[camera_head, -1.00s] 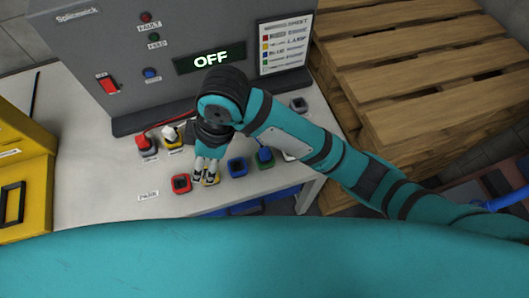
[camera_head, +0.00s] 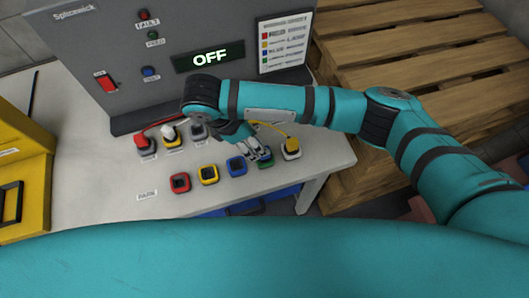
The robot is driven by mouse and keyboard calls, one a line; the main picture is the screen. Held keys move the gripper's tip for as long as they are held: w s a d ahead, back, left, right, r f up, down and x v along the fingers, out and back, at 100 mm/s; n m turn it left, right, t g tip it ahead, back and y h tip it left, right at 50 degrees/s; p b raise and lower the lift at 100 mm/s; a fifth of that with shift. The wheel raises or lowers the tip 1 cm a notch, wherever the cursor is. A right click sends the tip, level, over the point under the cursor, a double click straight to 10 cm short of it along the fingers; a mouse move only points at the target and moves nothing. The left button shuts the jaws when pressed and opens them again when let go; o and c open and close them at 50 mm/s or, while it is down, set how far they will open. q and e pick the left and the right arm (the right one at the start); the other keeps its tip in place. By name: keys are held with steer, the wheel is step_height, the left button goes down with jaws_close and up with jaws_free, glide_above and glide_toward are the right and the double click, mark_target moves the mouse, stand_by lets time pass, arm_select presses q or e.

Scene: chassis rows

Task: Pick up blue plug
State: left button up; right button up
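The blue plug does not show clearly now. My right gripper (camera_head: 261,156), whose arm comes in from the right, covers the spot at the green socket (camera_head: 265,163) where it stood. The gripper points down with its fingertips at that socket. I cannot tell whether the fingers are closed on the plug. The blue socket (camera_head: 236,166) stands just left of the fingers and looks empty. My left gripper is not in view.
A red plug (camera_head: 143,142), a white plug (camera_head: 169,132) and a yellow plug (camera_head: 292,145) with a yellow cable stand in other sockets. The red socket (camera_head: 180,183) and yellow socket (camera_head: 208,175) are in the front row. The panel display (camera_head: 208,56) reads OFF.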

steer(key=x, duration=0.3)
steer(key=shift+p+x, duration=0.35)
steer(key=shift+x, duration=2.15)
steer(key=shift+a, duration=0.2)
jaws_close()
